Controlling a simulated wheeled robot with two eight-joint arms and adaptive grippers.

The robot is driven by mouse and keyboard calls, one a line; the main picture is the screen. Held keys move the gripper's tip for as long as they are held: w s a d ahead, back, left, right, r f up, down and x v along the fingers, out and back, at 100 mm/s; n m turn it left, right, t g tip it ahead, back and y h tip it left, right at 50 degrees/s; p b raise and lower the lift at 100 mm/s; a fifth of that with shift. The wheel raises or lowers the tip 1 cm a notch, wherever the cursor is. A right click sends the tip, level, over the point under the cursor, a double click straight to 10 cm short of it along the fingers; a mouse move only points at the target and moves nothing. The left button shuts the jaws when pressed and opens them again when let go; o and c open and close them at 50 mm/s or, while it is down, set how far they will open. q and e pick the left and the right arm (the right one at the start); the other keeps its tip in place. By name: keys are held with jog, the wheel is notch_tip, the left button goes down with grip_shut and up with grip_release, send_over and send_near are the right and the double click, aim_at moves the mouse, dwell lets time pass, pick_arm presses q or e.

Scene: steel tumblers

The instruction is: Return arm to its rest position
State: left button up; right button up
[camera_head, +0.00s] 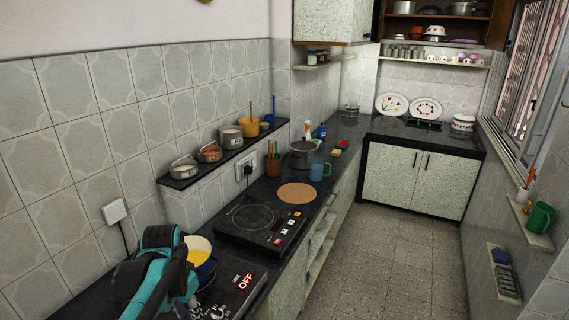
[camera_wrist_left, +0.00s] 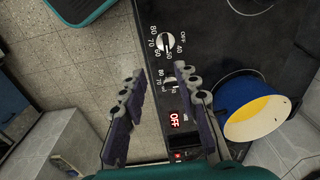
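My teal left arm (camera_head: 160,275) comes in at the lower left of the head view, over the near counter. Its gripper (camera_head: 207,312) is partly cut off at the bottom edge, near the control panel of the near cooktop (camera_head: 245,285). In the left wrist view the two dark-padded fingers of the left gripper (camera_wrist_left: 160,80) are spread apart with nothing between them. The cooktop's knobs and red OFF display show beyond and between them. My right arm and right gripper are not in view.
A blue pot with a yellow inside (camera_head: 201,257) stands close beside my left arm; it also shows in the wrist view (camera_wrist_left: 252,108). A second cooktop (camera_head: 262,221), a round cork mat (camera_head: 297,193) and a steel pot (camera_head: 303,153) lie farther along. The floor (camera_head: 385,240) is clear.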

pick_arm(q)
jog(key=s+d+f+n+t, duration=0.1)
jog(key=s+d+n+t, duration=0.2)
jog(key=s+d+t, duration=0.3)
jog(key=shift+s+d+f+n, duration=0.4)
jog(key=shift+s+d, duration=0.95)
jog(key=shift+s, duration=0.4)
